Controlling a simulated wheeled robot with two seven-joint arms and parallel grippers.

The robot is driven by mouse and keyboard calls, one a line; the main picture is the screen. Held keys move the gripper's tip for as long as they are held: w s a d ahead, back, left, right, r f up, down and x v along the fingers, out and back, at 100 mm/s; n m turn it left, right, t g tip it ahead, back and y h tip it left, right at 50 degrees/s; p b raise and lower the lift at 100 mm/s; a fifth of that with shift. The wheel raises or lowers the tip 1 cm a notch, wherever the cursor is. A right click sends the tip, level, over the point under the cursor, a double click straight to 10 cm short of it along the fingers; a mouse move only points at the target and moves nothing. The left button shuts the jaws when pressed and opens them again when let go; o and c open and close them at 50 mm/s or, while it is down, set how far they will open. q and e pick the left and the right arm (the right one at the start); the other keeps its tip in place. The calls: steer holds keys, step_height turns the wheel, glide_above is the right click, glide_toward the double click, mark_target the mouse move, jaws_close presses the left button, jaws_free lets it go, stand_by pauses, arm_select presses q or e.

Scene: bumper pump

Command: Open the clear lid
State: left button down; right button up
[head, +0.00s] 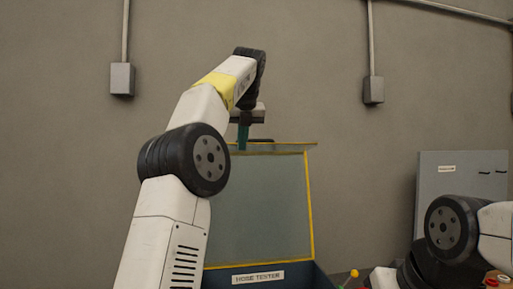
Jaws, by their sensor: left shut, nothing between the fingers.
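The clear lid (268,205) is a see-through panel with yellow edging. It stands raised, nearly upright, above a dark blue box (310,277) labelled "HOSE TESTER". My left gripper (243,139) is at the lid's top edge, with its green fingers pointing down and shut on nothing. I cannot tell whether the fingers touch the lid. My left arm hides the lid's left side. My right arm shows at the lower right; its fingers are not in view.
A grey panel (432,185) with a small label stands at the right, behind my right arm. A yellow-tipped knob (354,273) shows just right of the box. Two grey wall boxes (122,79) with conduits hang on the plain back wall.

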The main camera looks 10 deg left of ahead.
arm_select(q)
steer(key=shift+w, duration=0.1)
steer(key=shift+r, duration=0.15)
stand_by(0.3)
steer(key=s+d+r, duration=0.2)
steer(key=s+d, duration=0.2)
steer(key=s, duration=0.9)
steer(key=s+a+f+n+h, duration=0.1)
steer(key=s+f+n, duration=0.6)
steer(key=f+n, duration=0.3)
steer(key=s+f+n+h, duration=0.2)
steer(key=s+f+n, duration=0.4)
steer(key=f+n, duration=0.5)
steer(key=s+a+f+n+h, duration=0.1)
steer(key=s+f+n, duration=0.6)
steer(key=f+n, duration=0.3)
steer(key=shift+s+a+f+n, duration=0.3)
steer(key=shift+f+n, duration=0.1)
steer(key=shift+f, duration=0.1)
